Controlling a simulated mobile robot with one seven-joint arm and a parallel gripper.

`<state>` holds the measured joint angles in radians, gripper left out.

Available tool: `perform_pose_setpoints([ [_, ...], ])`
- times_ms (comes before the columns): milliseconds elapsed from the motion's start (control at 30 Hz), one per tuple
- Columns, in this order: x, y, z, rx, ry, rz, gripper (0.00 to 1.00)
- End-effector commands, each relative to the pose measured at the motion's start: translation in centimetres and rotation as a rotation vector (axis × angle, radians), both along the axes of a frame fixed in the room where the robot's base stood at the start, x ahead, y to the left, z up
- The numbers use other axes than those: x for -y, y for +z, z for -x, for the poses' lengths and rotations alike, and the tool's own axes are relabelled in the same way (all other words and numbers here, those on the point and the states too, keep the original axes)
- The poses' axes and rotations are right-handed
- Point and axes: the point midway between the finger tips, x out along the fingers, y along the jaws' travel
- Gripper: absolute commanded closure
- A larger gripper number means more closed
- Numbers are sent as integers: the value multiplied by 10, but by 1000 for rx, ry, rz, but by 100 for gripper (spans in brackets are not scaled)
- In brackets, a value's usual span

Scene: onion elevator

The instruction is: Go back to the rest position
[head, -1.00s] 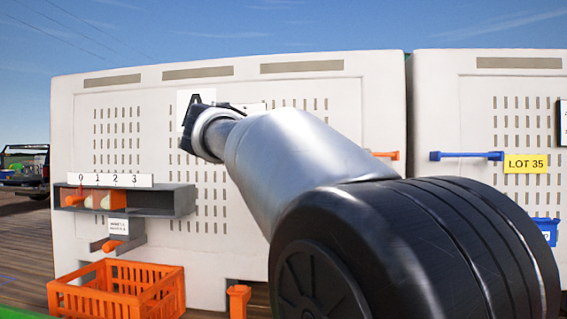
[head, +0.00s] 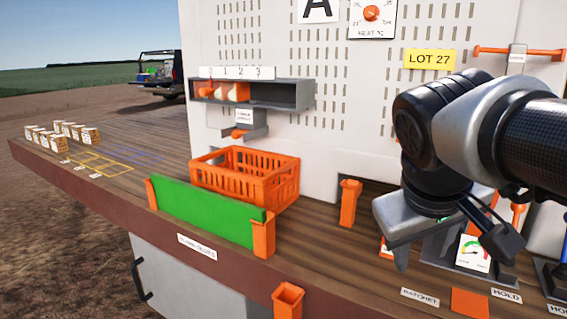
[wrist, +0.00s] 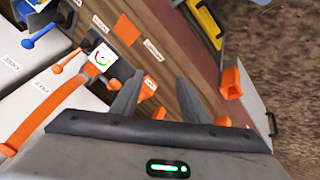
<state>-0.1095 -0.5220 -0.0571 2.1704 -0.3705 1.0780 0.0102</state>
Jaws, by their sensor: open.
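My gripper (head: 450,250) is at the right of the head view, pointing down over the right part of the wooden deck. Its two fingers are apart with nothing between them. In the wrist view the gripper (wrist: 157,90) shows the same two separate fingers, with the deck and small orange parts beyond them. Nothing is held. A gauge (head: 473,254) with a coloured dial stands behind the fingers, partly covered by them; I cannot tell whether they touch it.
An orange crate (head: 244,178) and a green panel (head: 205,212) between orange posts stand left of the gripper. A grey numbered rack (head: 290,95) is on the white cabinet (head: 345,110). Small boxes (head: 60,134) sit far left. An orange lever (wrist: 40,115) shows in the wrist view.

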Motion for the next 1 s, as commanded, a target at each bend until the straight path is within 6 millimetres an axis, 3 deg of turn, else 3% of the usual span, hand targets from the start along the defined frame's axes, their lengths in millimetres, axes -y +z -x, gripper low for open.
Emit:
perform_pose_setpoints([
  [100, -24, -33, 26, 20, -14, -129, 59],
  [333, -67, -84, 64, 71, -74, -352, 59],
  [400, -66, -54, 60, 67, -67, -343, 59],
  [800, -65, 34, 60, 65, -66, -340, 59],
  [1000, -65, 58, 60, 64, -67, -340, 59],
])
